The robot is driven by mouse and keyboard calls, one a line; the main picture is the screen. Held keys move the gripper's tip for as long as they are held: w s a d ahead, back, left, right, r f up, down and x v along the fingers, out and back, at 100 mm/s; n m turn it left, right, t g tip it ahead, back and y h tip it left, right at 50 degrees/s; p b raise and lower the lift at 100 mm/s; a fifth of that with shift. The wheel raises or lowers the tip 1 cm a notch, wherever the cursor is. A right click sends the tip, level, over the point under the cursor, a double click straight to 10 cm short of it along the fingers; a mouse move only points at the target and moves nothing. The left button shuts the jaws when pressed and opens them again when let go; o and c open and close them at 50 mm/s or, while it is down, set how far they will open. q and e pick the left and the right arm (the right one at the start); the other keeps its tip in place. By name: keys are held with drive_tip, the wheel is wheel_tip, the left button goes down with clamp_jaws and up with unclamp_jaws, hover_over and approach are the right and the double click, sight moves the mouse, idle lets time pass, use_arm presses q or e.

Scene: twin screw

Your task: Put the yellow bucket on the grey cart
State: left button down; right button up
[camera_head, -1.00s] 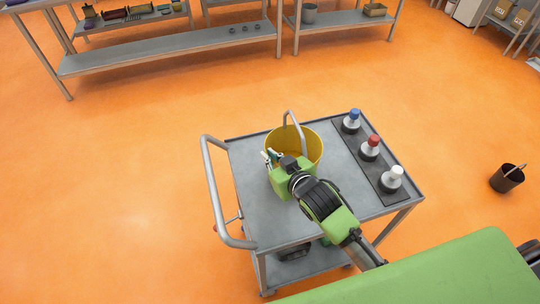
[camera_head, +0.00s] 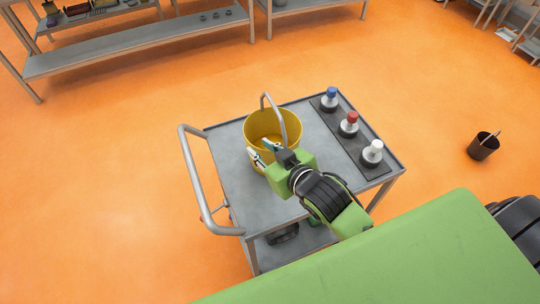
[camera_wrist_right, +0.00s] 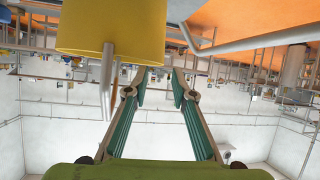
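The yellow bucket (camera_head: 260,133) stands upright on the top of the grey cart (camera_head: 238,192), toward its back left, with its grey handle raised. My right gripper (camera_head: 262,153) is just in front of the bucket in the head view. In the right wrist view, its two fingers (camera_wrist_right: 159,84) are apart with nothing between them. The bucket also shows at the top of that view (camera_wrist_right: 110,25), upside down and beyond the fingertips. I cannot tell whether a finger touches it. My left gripper is not in view.
A dark strip with a blue-capped bottle (camera_head: 330,98), a red-capped bottle (camera_head: 348,124) and a white-capped bottle (camera_head: 372,153) lies along the cart's right side. A push handle (camera_head: 196,185) is at its left. A black bucket (camera_head: 483,146) stands on the floor at right. Shelves line the back.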

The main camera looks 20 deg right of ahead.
drive_tip(key=shift+v, duration=2.35)
drive_tip(key=s+d+f+m+g+h, duration=0.15)
drive_tip(key=s+d+f+g, duration=0.25)
drive_tip(key=s+f+g, duration=0.8)
drive_tip(key=s+f+t+b, duration=0.1)
drive_tip(key=s+f, duration=0.3)
drive_tip(key=f, duration=1.1)
drive_tip(key=s+f+t+b, duration=0.1)
drive_tip(key=s+f, duration=0.3)
drive_tip(key=f, duration=1.1)
drive_tip(key=s+d+f+g, duration=0.1)
drive_tip(key=s+d+f, duration=0.2)
drive_tip(key=s+f, duration=1.3)
drive_tip(key=shift+s+d+n+g+h+b, duration=0.15)
drive_tip(key=shift+s+n+g+h+b, duration=0.1)
drive_tip(key=shift+n+g+h+b, duration=0.15)
drive_tip(key=shift+f, duration=0.1)
